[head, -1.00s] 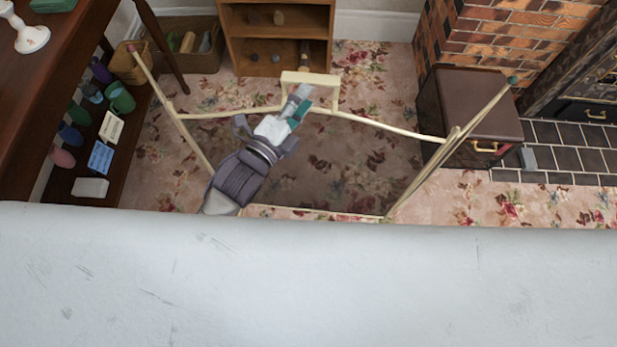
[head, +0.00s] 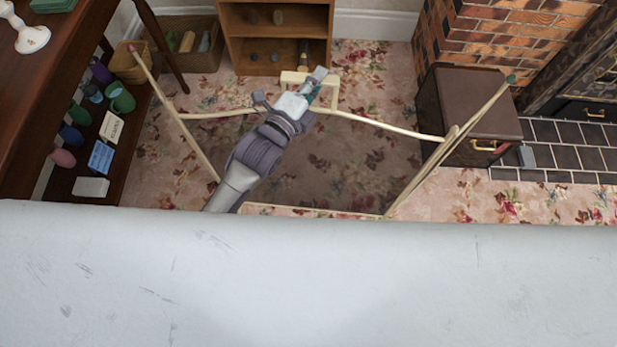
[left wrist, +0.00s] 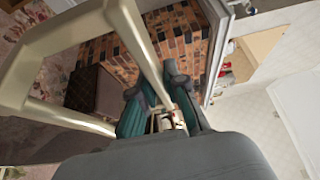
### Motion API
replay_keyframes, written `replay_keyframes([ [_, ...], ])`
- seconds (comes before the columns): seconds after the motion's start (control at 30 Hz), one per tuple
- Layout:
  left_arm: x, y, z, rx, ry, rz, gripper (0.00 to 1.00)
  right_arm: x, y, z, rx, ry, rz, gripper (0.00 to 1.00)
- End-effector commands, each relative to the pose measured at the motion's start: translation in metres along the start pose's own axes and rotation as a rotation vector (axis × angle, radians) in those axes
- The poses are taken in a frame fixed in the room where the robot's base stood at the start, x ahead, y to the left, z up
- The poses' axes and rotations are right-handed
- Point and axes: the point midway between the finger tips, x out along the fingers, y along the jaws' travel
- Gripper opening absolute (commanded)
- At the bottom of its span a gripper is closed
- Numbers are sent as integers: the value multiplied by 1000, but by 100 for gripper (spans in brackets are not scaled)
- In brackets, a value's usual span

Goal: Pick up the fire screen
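The fire screen (head: 375,124) has a cream frame, tall side posts and a dark see-through panel, and stands on the flowered carpet. A small squared handle rises from the middle of its top rail. In the left wrist view, a cream bar of the fire screen (left wrist: 138,42) runs down between the two teal fingers of my left gripper (left wrist: 157,98). The fingers stand apart, with a gap visible beside the bar. My right gripper is not in view.
A dark brown box (head: 470,105) stands behind the screen's right post, near the brick fireplace (head: 490,40). A wooden shelf unit (head: 275,38) stands behind the screen. A dark table (head: 55,70) with a loaded lower shelf is at left.

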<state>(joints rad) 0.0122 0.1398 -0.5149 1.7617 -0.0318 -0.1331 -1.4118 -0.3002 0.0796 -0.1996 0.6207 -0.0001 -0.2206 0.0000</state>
Motion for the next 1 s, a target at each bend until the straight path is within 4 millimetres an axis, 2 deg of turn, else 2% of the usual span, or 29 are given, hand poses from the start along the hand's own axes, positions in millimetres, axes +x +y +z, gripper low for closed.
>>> replay_keyframes([
  [0.37, 0, 0, 0, 0, 0, 1, 0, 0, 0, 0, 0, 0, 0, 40],
  [0.4, 1, -7, 0, 1, 1, -15, 0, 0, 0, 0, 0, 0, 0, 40],
  [0.67, 1, -8, 0, 0, 1, -15, 0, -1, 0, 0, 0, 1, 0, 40],
  [1.0, 1, -33, 0, 2, 1, -19, 0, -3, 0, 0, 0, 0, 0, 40],
])
